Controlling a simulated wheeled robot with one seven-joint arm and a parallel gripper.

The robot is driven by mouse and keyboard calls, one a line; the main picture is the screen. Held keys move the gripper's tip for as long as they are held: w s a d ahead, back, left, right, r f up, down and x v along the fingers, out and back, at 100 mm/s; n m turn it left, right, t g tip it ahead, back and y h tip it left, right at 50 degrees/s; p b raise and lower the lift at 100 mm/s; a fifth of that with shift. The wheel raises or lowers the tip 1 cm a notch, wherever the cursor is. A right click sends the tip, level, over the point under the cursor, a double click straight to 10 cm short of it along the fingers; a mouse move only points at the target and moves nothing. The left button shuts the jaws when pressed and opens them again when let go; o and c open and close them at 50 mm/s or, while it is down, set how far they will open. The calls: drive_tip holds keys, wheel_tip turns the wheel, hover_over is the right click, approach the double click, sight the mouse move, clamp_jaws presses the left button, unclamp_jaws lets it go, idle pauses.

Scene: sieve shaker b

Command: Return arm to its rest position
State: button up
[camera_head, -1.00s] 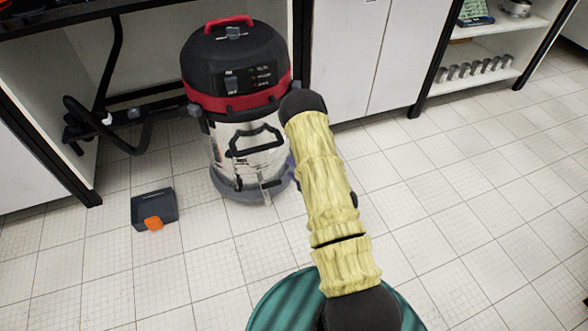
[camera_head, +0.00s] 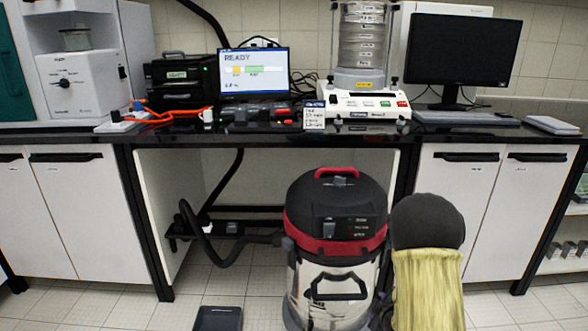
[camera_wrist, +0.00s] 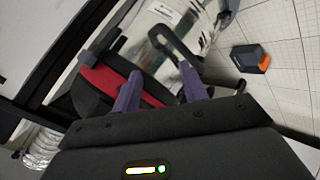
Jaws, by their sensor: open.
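My gripper (camera_wrist: 160,88) shows in the wrist view with its two purple fingers apart and nothing between them. It points toward the black, red and silver vacuum cleaner (camera_wrist: 165,35), which lies behind the fingers; I cannot tell how close it is. In the head view my arm, in a yellow sleeve with a black joint, rises at the lower right beside the vacuum cleaner (camera_head: 335,215), partly covering its right side. The gripper itself is hidden in the head view.
The black bench top (camera_head: 262,128) carries a sieve shaker (camera_head: 360,104), a READY screen (camera_head: 253,70) and a monitor (camera_head: 460,55). White cabinets (camera_head: 75,215) flank the open bay.

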drive_tip(key=s+a+r+m+g, duration=0.3)
drive_tip(key=s+r+m, duration=0.1)
drive_tip(key=s, duration=0.3)
drive_tip(key=s+a+r+m+g+p, duration=0.1)
drive_tip(key=s+a+r+m+g, duration=0.1)
drive_tip(key=s+r+m, duration=0.35)
drive_tip(key=s+a+r+m+g, duration=0.2)
drive_tip(key=s+a+r+g, duration=0.1)
drive_tip(key=s, duration=0.6)
drive_tip(key=w+p+v, duration=0.2)
drive_tip(key=p+v, duration=1)
drive_tip(key=w+r+p+v, duration=0.1)
drive_tip(key=w+p+v, duration=0.2)
drive_tip(key=p+v, duration=0.9)
drive_tip(key=w+r+p+v, duration=0.1)
drive_tip(key=w+p+v, duration=0.2)
drive_tip(key=p+v, duration=0.9)
drive_tip(key=shift+a+r+p, duration=0.15)
drive_tip(key=shift+a+p, duration=0.05)
drive_tip(key=shift+p, duration=0.8)
